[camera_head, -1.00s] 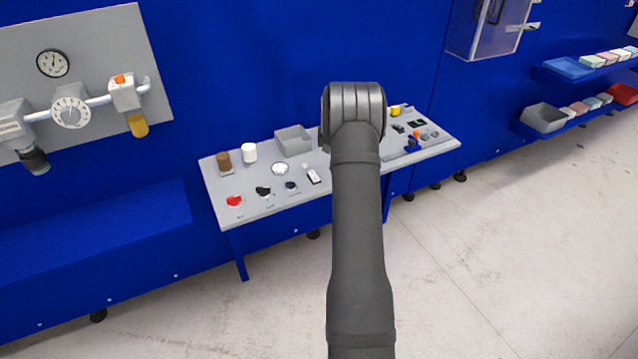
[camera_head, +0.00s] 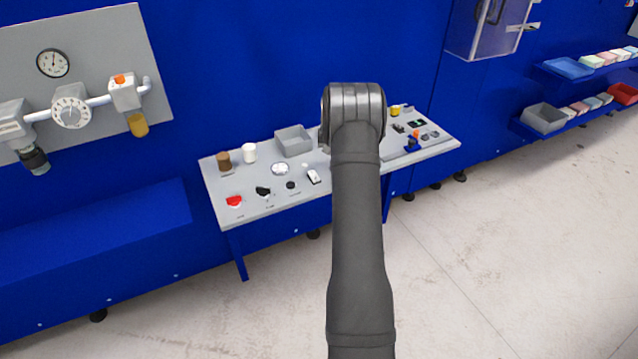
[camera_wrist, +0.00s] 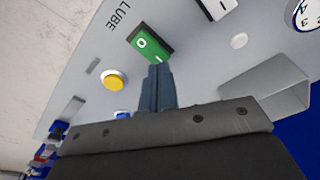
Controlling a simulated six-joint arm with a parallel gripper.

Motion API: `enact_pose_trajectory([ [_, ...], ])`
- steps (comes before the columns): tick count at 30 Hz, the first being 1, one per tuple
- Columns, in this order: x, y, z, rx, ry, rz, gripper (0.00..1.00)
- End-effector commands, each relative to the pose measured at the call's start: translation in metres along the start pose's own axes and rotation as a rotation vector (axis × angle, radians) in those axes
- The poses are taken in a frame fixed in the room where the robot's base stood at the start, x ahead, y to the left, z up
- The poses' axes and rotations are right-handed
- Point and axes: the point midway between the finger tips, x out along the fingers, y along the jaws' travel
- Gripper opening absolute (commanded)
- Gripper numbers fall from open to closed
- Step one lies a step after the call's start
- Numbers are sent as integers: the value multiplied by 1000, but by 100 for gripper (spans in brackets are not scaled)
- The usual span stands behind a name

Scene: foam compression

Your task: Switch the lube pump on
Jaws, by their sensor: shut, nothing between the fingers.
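The lube switch (camera_wrist: 136,42) is a green rocker in a dark frame, with a white ring mark on its face. The word LUBE (camera_wrist: 117,15) is printed on the grey panel beside it in the wrist view. My gripper (camera_wrist: 158,72) is shut and empty, with its narrow blue-grey fingers pointing at the panel. The fingertips overlap the lower edge of the switch in the picture; I cannot tell whether they touch it. In the head view my arm hides the gripper and the lube switch.
A yellow button (camera_wrist: 115,80) sits beside the lube switch, with blue parts lower left. Another rocker switch (camera_wrist: 215,7) and a dial (camera_wrist: 306,12) lie at the upper right. The grey panel table (camera_head: 262,205) carries a grey bin (camera_head: 293,141), knobs and a red switch (camera_head: 234,201).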

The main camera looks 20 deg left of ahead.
Motion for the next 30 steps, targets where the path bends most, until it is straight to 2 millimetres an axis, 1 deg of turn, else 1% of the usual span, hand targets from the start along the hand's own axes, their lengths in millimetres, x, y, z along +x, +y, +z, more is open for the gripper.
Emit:
enact_pose_trajectory([
  [30,16,0,3,0,-1,0,0],
])
